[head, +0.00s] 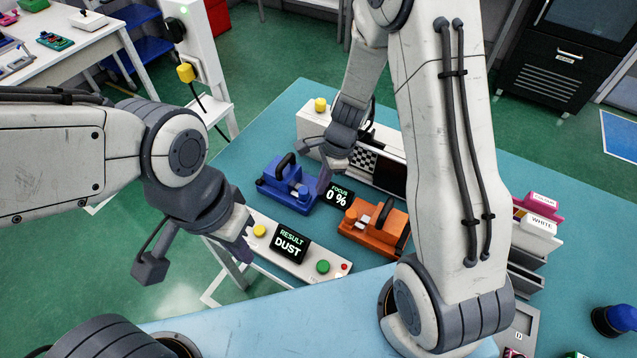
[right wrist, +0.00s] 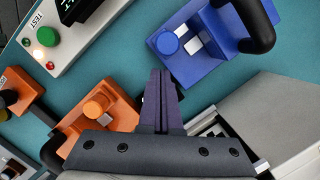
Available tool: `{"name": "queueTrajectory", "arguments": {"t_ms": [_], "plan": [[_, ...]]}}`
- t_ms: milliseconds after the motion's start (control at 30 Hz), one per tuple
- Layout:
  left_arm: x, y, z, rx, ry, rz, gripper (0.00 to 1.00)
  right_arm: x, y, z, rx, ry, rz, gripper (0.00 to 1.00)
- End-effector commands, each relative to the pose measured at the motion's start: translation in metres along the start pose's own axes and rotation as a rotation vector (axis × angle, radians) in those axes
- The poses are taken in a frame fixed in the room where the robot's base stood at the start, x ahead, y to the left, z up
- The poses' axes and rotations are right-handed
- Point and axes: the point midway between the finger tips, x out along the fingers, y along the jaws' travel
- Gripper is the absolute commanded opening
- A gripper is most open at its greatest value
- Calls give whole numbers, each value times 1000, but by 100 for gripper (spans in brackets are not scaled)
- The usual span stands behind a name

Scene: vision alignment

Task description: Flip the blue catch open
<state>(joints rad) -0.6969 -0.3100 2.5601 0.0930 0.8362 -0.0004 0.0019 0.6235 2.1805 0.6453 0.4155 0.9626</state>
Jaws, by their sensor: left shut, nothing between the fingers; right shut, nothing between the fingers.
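The blue fixture (head: 274,193) stands on the teal table, with a black arched handle and small pale metal parts on top. It also shows at the upper right of the right wrist view (right wrist: 210,65), with a round blue knob (right wrist: 167,43) beside pale blocks. I cannot tell which piece is the catch or its position. My right gripper (head: 325,184) is shut and empty, just right of the blue fixture; its closed fingers (right wrist: 160,76) point toward it, apart from it in the wrist view. My left gripper (head: 246,254) is shut and empty near the front panel's left end.
An orange fixture (head: 362,236) stands right of the blue one, with a small "FOCUS 0 %" display (head: 338,195) between. The front panel (head: 300,268) has buttons and a "RESULT DUST" display (head: 290,242). A pale box with a checkered panel (head: 364,161) stands behind.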

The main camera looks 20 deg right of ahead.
Motion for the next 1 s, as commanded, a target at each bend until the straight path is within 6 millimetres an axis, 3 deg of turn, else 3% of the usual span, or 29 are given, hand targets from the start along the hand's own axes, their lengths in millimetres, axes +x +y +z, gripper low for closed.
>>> {"name": "queueTrajectory", "arguments": {"t_ms": [133, 300, 500, 700, 1000], "plan": [[-6, 0, 0, 0, 0, 0, 0, -10, -3, -21, -8, 0, -1, 0], [-11, 1, -1, 0, 0, 0, 0, -54, -4, -17, -12, 0, -5, 0], [-12, 1, -1, 0, 0, 0, 0, -88, -3, -18, -11, 1, -2, 0], [-12, 1, -1, 0, 0, 0, 0, -103, -2, -18, -11, 0, 2, 0], [-12, 1, -1, 0, 0, 0, 0, -105, -2, -18, -11, 0, 2, 0]]}}
